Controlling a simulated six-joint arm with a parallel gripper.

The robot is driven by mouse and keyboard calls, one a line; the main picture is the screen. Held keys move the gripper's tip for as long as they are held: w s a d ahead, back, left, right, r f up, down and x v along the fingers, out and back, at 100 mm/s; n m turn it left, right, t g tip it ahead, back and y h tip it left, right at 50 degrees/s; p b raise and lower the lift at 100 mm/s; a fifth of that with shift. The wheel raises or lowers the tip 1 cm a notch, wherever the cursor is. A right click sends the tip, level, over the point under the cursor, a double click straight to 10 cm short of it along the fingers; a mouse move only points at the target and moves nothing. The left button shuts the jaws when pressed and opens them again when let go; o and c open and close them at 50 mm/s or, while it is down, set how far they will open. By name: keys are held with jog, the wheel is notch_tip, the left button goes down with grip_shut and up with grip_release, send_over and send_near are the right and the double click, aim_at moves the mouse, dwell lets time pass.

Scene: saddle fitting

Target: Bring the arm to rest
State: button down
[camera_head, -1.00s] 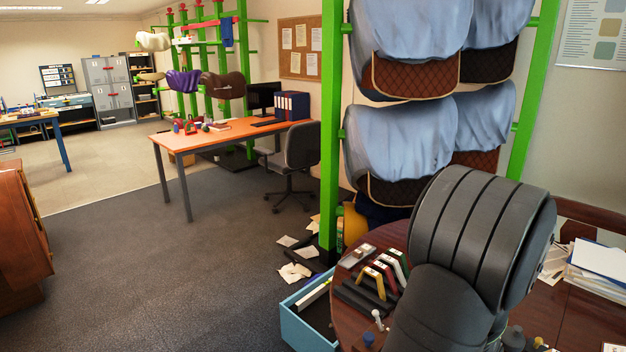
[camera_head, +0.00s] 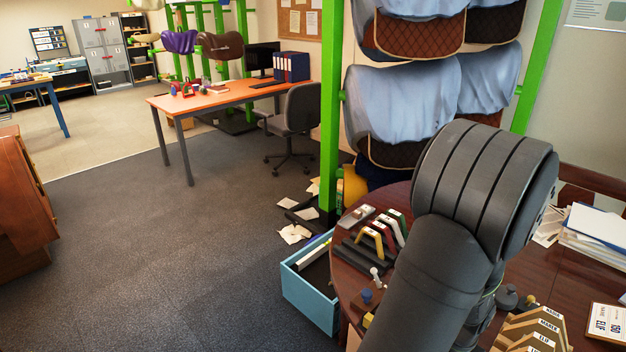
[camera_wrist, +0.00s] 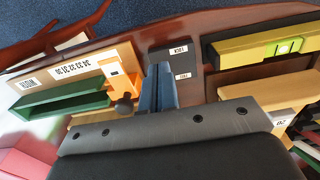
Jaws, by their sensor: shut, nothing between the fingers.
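My arm (camera_head: 440,255) rises at the right of the head view, over the dark wooden table (camera_head: 557,275). My gripper is hidden in the head view. In the wrist view my gripper (camera_wrist: 159,72) shows as two narrow blue-grey fingers, close together and empty, in front of my grey wrist plate. Beneath and around them lie a green tool (camera_wrist: 65,104) in a labelled wooden holder, a small dark labelled block (camera_wrist: 175,57) and a yellow level (camera_wrist: 270,47) with a green vial. I cannot tell how far the fingers are above the table.
In the head view, arch-shaped gauges (camera_head: 378,238) stand on the table's left side, labelled wooden pieces (camera_head: 535,330) at its front, and papers (camera_head: 600,230) at right. A blue bin (camera_head: 312,300) is beside the table. A green rack (camera_head: 330,120) with covered saddles stands behind.

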jog(key=shift+w+d, duration=0.25)
jog(key=shift+w, duration=0.05)
jog(key=s+a, duration=0.2)
jog(key=shift+s+a, duration=0.35)
jog(key=shift+s, duration=0.05)
jog(key=shift+s+a+r, duration=0.1)
jog(key=shift+r, duration=0.3)
jog(key=c, duration=1)
grip_release()
jog(key=o, duration=0.4)
jog(key=shift+d+r, duration=0.25)
jog(key=shift+c, duration=0.2)
jog(key=o, duration=0.6)
jog(key=d+r, duration=0.2)
jog(key=r, duration=0.1)
jog(key=d+r, duration=0.1)
jog(key=r, duration=0.1)
jog(key=shift+w+d+r, duration=0.15)
jog(key=shift+w+r, duration=0.05)
jog(key=shift+w, duration=0.1)
jog(key=shift+o, duration=0.2)
jog(key=s+d+r, duration=0.1)
jog(key=d+r, duration=0.3)
jog(key=r, duration=0.6)
notch_tip(320, 180, down, 9)
jog(key=shift+s+a+f, duration=0.2)
jog(key=shift+s+a, duration=0.05)
